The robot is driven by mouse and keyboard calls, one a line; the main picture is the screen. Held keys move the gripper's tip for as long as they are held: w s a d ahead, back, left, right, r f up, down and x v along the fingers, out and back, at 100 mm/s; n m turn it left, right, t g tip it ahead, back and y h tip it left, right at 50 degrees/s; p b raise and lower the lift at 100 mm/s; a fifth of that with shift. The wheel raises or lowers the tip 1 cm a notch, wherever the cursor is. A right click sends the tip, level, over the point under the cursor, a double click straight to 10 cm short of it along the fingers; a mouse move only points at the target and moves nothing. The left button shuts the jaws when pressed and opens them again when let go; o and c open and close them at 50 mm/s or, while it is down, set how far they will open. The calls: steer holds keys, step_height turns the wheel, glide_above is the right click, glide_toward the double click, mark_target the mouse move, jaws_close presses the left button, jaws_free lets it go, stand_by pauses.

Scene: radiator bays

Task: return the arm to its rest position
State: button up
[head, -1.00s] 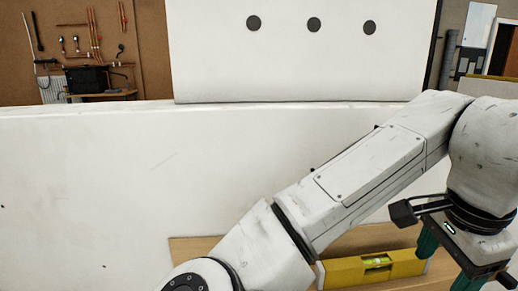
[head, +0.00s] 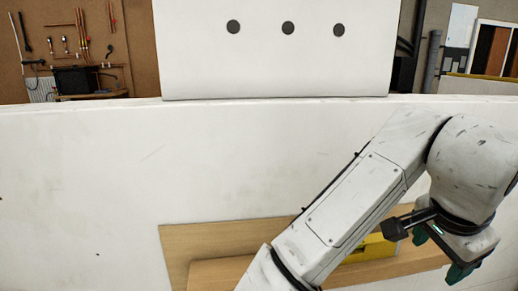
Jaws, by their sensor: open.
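My arm reaches in from the bottom of the head view, bends at an elbow at the upper right and hangs down to my gripper (head: 437,256). The gripper points downward at the lower right, with two dark green fingers apart and nothing visible between them. A yellow spirit level (head: 372,249) lies on a wooden board behind my arm, left of the gripper. My arm hides much of the level.
A wooden board or shelf (head: 215,272) lies low in front of a wide white panel (head: 130,165). A white board with three dark dots (head: 275,65) stands above the panel's top edge. A brown tool wall (head: 130,20) with pipes is at the back left.

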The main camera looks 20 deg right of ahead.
steer(key=w+d+f+n+t+h, duration=0.2)
steer(key=w+d+f+n+h, duration=0.15)
steer(key=f+n, duration=0.7)
steer(key=s+a+f+n+y, duration=0.2)
steer(key=s+a+f+n, duration=0.15)
steer(key=f, duration=0.55)
steer(key=s+a+f+n+y, duration=0.2)
steer(key=a+f+n, duration=0.15)
steer(key=f, duration=0.45)
steer(key=s+a+f+n+g+y, duration=0.2)
steer(key=s+a+f+y, duration=0.1)
steer(key=s+a+f, duration=0.6)
steer(key=shift+s+a+f+g+y, duration=0.3)
steer(key=shift+s+f+g+y, duration=0.15)
steer(key=shift+s, duration=0.4)
